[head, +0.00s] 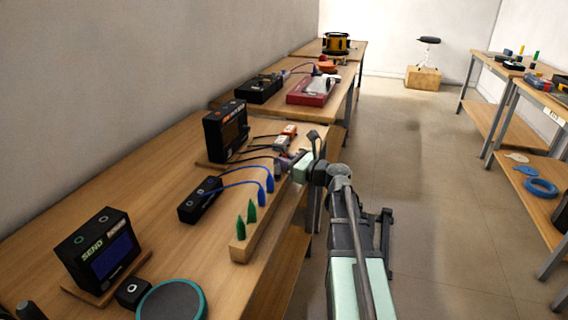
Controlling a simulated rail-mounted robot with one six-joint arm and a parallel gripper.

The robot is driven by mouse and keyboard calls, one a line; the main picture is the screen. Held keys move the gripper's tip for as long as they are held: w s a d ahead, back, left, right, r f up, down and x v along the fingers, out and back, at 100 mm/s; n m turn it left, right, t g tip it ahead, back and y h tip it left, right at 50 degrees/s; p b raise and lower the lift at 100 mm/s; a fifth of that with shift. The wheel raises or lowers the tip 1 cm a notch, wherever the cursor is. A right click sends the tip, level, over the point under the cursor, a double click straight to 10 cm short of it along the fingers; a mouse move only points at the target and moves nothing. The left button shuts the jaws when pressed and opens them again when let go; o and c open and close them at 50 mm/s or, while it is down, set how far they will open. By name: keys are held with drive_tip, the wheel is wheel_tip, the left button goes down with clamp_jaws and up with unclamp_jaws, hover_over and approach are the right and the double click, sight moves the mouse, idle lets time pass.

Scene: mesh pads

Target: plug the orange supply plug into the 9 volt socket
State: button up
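A small orange piece (290,130), perhaps the orange plug, is at the right edge of the long bench, at the end of a dark cable. My gripper (286,163) is at the bench edge, a little nearer the camera than these pieces, above the far end of a wooden strip. Its fingers are small and partly hidden, so their opening and any hold are unclear. A black device with a screen (226,131) stands to the left, with dark cables running right. No 9 volt marking is readable.
The wooden strip (243,249) holds green (251,211) and blue (266,185) pointed pieces. Blue cables reach a black box (200,199). A SEND device (103,249) and a round teal-rimmed pad (172,302) are nearer. The floor aisle (440,200) is clear.

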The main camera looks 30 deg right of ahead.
clamp_jaws()
